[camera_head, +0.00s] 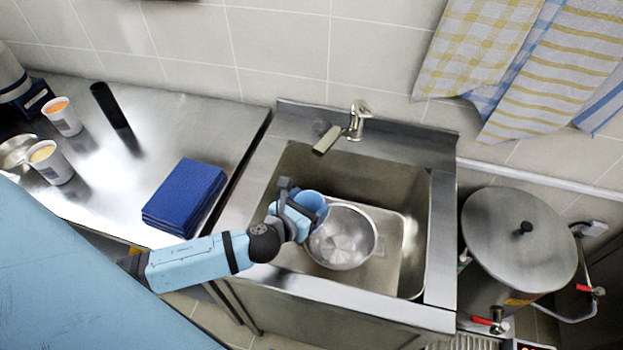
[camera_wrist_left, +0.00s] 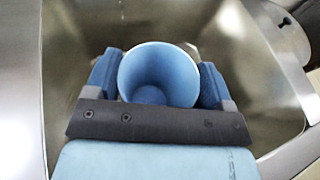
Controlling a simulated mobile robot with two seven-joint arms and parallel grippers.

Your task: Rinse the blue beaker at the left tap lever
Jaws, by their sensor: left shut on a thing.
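The blue beaker (camera_head: 314,203) is in my left gripper (camera_head: 296,207), over the left part of the sink. In the left wrist view the beaker (camera_wrist_left: 157,75) sits between the two fingers of the left gripper (camera_wrist_left: 156,85), its open mouth facing the camera; its inside looks empty. The tap (camera_head: 355,120) stands at the back of the sink, with its spout (camera_head: 327,140) pointing left and forward, behind the beaker. One lever shows on top of the tap. No water shows from the spout. My right gripper is not in view.
A metal bowl (camera_head: 343,238) sits in the sink (camera_head: 415,205), right beside the beaker. Folded blue cloths (camera_head: 185,195) lie on the left counter (camera_head: 150,115), with two cups (camera_head: 62,117) and a black cylinder (camera_head: 108,104) farther left. A lidded stockpot (camera_head: 518,240) stands right.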

